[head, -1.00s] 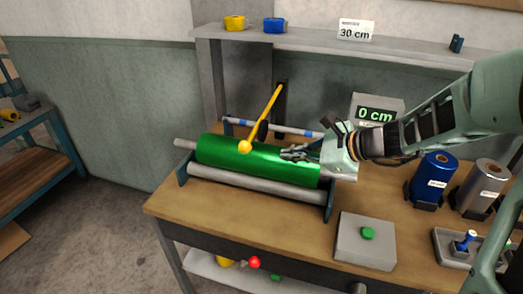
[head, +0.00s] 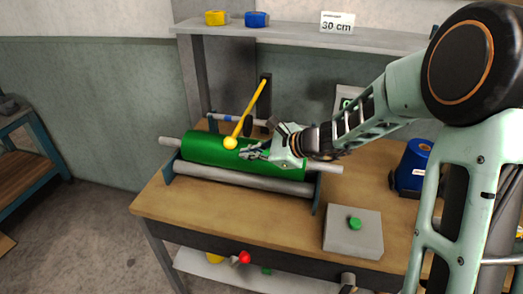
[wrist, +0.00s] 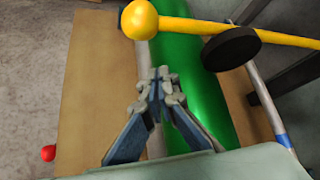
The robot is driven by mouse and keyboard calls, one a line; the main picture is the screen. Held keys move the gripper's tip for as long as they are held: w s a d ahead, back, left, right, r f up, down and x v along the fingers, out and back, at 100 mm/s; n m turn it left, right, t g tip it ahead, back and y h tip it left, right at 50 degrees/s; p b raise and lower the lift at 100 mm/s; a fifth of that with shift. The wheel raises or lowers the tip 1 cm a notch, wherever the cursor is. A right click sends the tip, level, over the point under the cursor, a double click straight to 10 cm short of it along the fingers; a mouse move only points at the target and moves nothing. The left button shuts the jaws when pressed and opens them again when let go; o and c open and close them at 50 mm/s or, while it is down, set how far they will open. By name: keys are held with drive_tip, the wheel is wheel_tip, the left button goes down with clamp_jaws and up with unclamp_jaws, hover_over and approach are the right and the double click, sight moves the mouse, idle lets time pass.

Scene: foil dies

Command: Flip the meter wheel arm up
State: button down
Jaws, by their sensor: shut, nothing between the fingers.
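The meter wheel arm is a yellow rod (head: 247,112) that slants down to a yellow ball (head: 202,143) at its lower end, beside the green foil roll (head: 185,152). In the wrist view the yellow arm (wrist: 190,27) crosses the top, with its ball (wrist: 139,19) at top left and a dark wheel (wrist: 231,48) on it. My gripper (head: 243,152) is shut and empty over the green roll, just right of the ball. In the wrist view my gripper's fingertips (wrist: 160,77) meet below the ball, apart from it. Whether the wheel touches the roll cannot be told.
A grey roller (head: 240,184) lies in front of the green roll. A grey box with a green button (head: 355,223) sits at the table's front. A blue roll (head: 416,155) stands at right. A shelf (head: 290,38) runs above the back.

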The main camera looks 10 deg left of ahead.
drive_tip(key=r, duration=0.1)
drive_tip(key=s+r, duration=0.1)
drive_tip(key=a+r, duration=0.1)
drive_tip(key=shift+s+r+p, duration=0.25)
drive_tip(key=shift+s+p, duration=0.1)
drive_tip(key=shift+p, duration=0.05)
